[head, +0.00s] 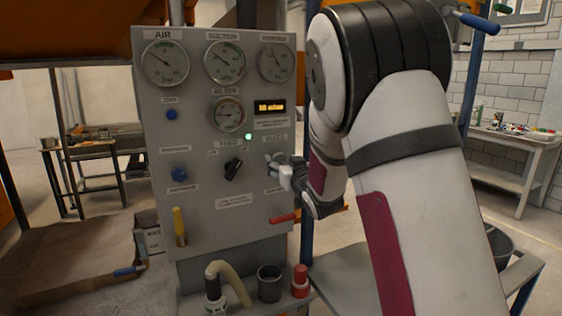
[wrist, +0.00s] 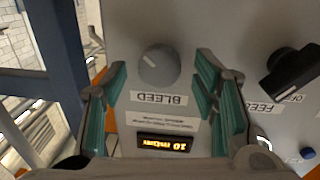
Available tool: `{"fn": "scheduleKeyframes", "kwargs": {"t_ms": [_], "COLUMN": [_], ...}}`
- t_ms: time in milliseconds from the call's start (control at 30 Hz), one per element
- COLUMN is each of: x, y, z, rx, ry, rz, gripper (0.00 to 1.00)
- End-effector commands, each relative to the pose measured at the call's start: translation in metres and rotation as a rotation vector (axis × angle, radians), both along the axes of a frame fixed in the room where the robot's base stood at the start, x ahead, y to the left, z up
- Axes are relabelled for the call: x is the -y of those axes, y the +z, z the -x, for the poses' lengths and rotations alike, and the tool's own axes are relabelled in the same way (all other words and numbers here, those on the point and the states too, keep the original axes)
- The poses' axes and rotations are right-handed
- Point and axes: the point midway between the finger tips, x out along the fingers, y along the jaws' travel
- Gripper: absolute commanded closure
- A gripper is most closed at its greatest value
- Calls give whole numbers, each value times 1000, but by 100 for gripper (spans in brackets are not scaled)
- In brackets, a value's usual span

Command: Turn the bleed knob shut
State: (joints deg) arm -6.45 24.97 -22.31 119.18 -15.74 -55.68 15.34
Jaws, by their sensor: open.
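The bleed knob (wrist: 159,66) is a round grey knob with a light pointer line, on the grey panel (wrist: 215,25) above the BLEED label (wrist: 158,98), which appears inverted in the wrist view. My gripper (wrist: 160,82) is open, with one green-padded finger to the left of the knob and label and the other to the right. The knob shows between and just beyond the fingertips, with clear gaps on both sides. Contact is not visible. In the head view my gripper (head: 273,166) is close to the panel's right side and hides most of the knob.
A black feed knob (wrist: 290,75) stands out to the right in the wrist view; it also shows in the head view (head: 233,168). An amber display (wrist: 165,144) is below the label. A red handle (head: 284,218) projects below my gripper. A blue post (head: 307,215) stands right of the panel.

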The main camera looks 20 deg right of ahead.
Motion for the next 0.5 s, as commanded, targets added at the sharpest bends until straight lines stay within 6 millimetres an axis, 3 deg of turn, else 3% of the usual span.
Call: {"fn": "scheduleKeyframes", "kwargs": {"t_ms": [167, 467, 500], "x": [0, 0, 0], "y": [0, 0, 0], "z": [-13, -15, -15], "rx": [-1, -1, -1], "ry": [-1, -1, 0], "rz": [0, -1, -1], "gripper": [46, 46, 50]}}
